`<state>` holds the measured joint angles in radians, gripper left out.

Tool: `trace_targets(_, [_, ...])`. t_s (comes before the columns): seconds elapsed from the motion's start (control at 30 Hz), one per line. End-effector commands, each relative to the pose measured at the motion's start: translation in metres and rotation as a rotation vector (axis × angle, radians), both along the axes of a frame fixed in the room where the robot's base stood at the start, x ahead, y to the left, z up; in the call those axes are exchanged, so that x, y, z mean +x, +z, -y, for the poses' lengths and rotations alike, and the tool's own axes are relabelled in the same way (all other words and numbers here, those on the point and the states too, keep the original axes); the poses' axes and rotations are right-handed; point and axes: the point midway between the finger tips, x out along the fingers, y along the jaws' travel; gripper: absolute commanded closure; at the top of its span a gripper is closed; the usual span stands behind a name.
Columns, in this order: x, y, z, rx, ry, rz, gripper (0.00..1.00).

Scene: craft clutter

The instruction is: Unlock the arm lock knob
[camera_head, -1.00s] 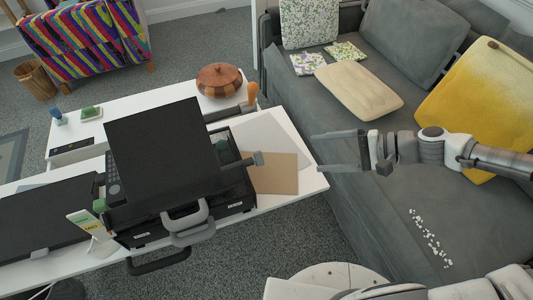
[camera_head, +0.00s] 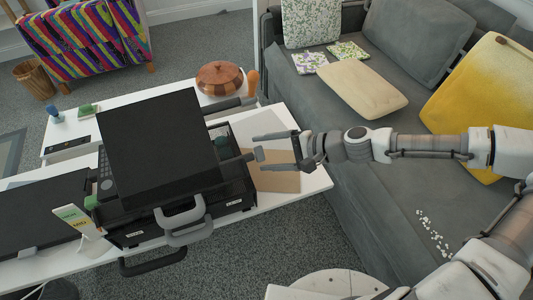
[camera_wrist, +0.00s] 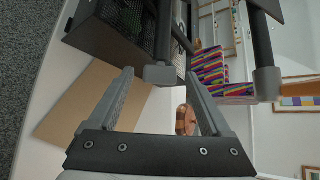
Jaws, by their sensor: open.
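The black machine (camera_head: 160,150) stands on the white table with its black lid raised. A short arm at its right side ends in a grey knob (camera_head: 258,154), which I take for the arm lock knob. In the wrist view a grey knob (camera_wrist: 160,74) shows between my fingertips, at the end of a dark bar, and a second grey block (camera_wrist: 267,83) hangs on another bar to the right. My gripper (camera_head: 262,152) is open and empty, pointing left at the knob with a finger on either side. I cannot tell whether they touch it.
A brown board (camera_head: 275,180) and a pale sheet lie on the table under my gripper. A wooden bowl (camera_head: 220,78) stands at the back. A phone on a stand (camera_head: 78,222) is at the front left. The grey sofa (camera_head: 370,190) flanks the table on the right.

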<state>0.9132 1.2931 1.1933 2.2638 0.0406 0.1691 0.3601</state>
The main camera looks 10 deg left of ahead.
Motion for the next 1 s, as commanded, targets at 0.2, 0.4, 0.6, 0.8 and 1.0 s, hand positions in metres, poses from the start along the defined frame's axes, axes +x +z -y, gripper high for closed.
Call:
trace_targets(0.2, [0.0002,-0.0007,-0.0016,0.0,0.0,0.0,0.18])
trace_targets(0.4, [0.0,-0.0006,-0.0014,0.0,0.0,0.0,0.39])
trace_targets(0.6, [0.0001,-0.0006,-0.0013,0.0,0.0,0.0,0.75])
trace_targets(0.8, [0.0,-0.0006,-0.0013,0.0,0.0,0.0,1.0])
trace_targets(1.0, [-0.0001,-0.0022,-0.0009,0.015,-0.001,0.02,1.0])
